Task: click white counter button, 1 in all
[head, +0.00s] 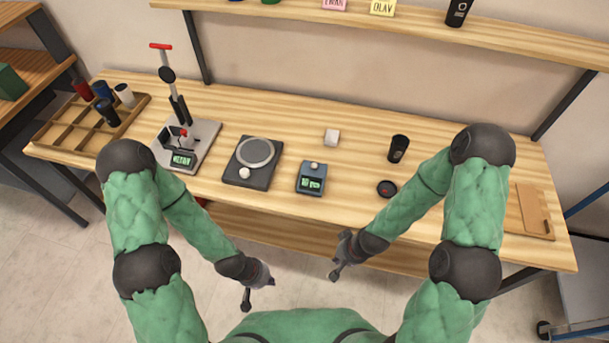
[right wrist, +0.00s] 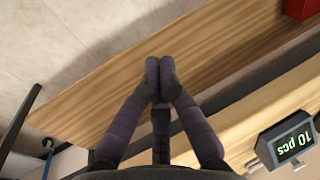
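The counter (head: 311,181) is a small blue-grey box with a green lit display reading about "10 pcs", near the middle of the bench. Its white round button (head: 314,166) sits on top, behind the display. The counter also shows upside down at the lower right of the right wrist view (right wrist: 285,143); I cannot make out the button clearly there. My right gripper (head: 336,272) is in front of the bench edge, apart from the counter; in the right wrist view its fingertips (right wrist: 159,72) are together and empty. My left gripper (head: 247,298) hangs in front of the bench, further left.
A black scale (head: 267,181) with a round plate and white knob stands left of the counter. A press (head: 193,143) and a wooden compartment tray (head: 68,133) are further left.

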